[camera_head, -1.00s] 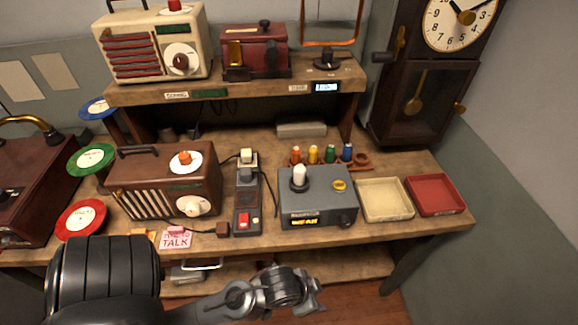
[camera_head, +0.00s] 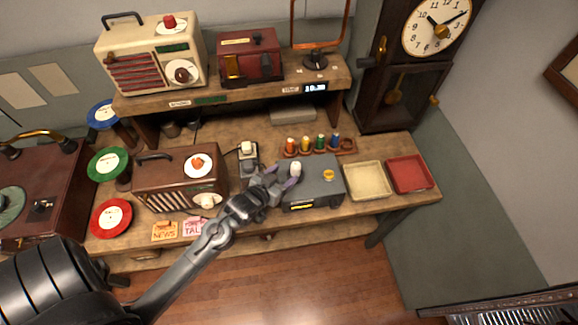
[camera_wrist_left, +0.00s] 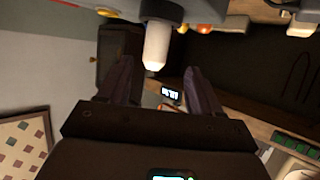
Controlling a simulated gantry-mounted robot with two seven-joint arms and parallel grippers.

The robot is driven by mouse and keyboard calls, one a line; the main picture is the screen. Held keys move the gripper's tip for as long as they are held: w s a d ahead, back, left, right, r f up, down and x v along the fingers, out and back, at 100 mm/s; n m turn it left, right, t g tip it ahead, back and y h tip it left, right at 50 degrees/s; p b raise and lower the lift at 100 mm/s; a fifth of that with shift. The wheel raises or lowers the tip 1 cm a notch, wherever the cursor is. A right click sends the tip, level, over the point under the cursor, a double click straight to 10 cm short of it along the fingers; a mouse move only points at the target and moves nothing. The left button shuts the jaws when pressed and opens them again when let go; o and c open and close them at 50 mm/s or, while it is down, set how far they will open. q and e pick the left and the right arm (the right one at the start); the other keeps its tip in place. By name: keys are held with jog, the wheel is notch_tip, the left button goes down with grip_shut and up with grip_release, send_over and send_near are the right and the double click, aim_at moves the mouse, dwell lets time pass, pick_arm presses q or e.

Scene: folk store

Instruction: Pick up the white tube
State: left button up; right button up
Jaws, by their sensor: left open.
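The white tube (camera_head: 296,168) stands upright on top of the grey box (camera_head: 325,188) on the workbench. My left gripper (camera_head: 283,177) is open, and its fingertips are at the tube's left side in the head view. In the left wrist view the white tube (camera_wrist_left: 157,45) shows ahead of my open left gripper (camera_wrist_left: 163,75), roughly in line with the gap between the two fingers. I cannot tell whether either finger touches it. My right gripper is not in view.
A rack of coloured spools (camera_head: 320,147) stands just behind the grey box. A cream tray (camera_head: 367,181) and a red tray (camera_head: 410,174) lie to its right. A brown radio (camera_head: 180,178) stands left of my gripper. A shelf (camera_head: 235,94) runs above the bench's back.

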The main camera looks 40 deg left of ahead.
aim_at(298, 165)
pick_arm(q)
jog(key=shift+d+p+x, duration=0.15)
jog(key=shift+x, duration=2.05)
jog(key=shift+d+p+x, duration=0.15)
jog(key=shift+x, duration=2)
jog(key=shift+w+r, duration=0.1)
jog(key=shift+r, duration=0.05)
jog(key=shift+c, duration=0.3)
jog(key=c, duration=0.7)
